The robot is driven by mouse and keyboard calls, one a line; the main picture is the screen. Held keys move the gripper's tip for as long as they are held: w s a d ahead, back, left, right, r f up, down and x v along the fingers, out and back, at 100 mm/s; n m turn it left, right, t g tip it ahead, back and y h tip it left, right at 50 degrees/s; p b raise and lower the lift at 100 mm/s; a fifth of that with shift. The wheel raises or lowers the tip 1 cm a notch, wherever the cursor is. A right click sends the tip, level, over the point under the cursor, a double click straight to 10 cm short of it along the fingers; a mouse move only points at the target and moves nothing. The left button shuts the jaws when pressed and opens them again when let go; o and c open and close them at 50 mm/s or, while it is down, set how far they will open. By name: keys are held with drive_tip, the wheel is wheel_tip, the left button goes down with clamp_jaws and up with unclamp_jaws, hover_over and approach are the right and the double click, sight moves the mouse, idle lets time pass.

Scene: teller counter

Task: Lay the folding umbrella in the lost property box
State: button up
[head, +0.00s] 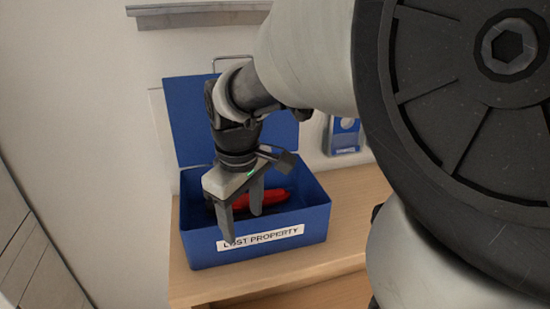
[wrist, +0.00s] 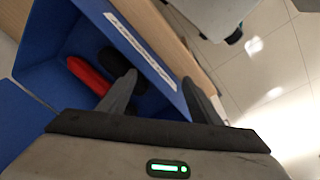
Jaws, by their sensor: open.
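The red folding umbrella (head: 275,197) lies inside the blue lost property box (head: 305,228), partly hidden behind my gripper in the head view. In the wrist view the umbrella (wrist: 88,75) is a red bar beside a dark rounded shape (wrist: 112,62) in the box; I cannot tell whether that shape belongs to it. My gripper (head: 243,227) is open and empty, pointing down at the box's front wall. In the wrist view one finger of my gripper (wrist: 158,76) shows over the inside and the other beyond the labelled wall. Their height above the rim is unclear.
The box's lid stands open (head: 185,120) at the back, against the wall. The box sits on a wooden counter (head: 345,200), with bare wood to its right. A blue and white item (head: 344,135) is behind, to the right. My arm hides the right side.

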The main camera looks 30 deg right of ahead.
drive_tip(key=shift+o, duration=0.4)
drive_tip(key=s+a+r+m+t, duration=0.2)
drive_tip(key=s+r+m+t, duration=0.1)
drive_tip(key=s+r, duration=0.3)
drive_tip(key=shift+s+a+m+t, duration=0.15)
drive_tip(key=shift+s+m+t, duration=0.2)
drive_tip(key=shift+s, duration=0.4)
drive_tip(key=shift+s+a+f+m, duration=0.1)
drive_tip(key=shift+s+f+m, duration=0.1)
drive_tip(key=shift+f+m, duration=0.3)
drive_tip(key=shift+s+a+f+m, duration=0.1)
drive_tip(key=shift+s+f+m, duration=0.05)
drive_tip(key=shift+f+m, duration=0.35)
drive_tip(key=shift+c, duration=0.4)
drive_tip(key=shift+s+r, duration=0.3)
drive_tip(key=shift+s, duration=0.55)
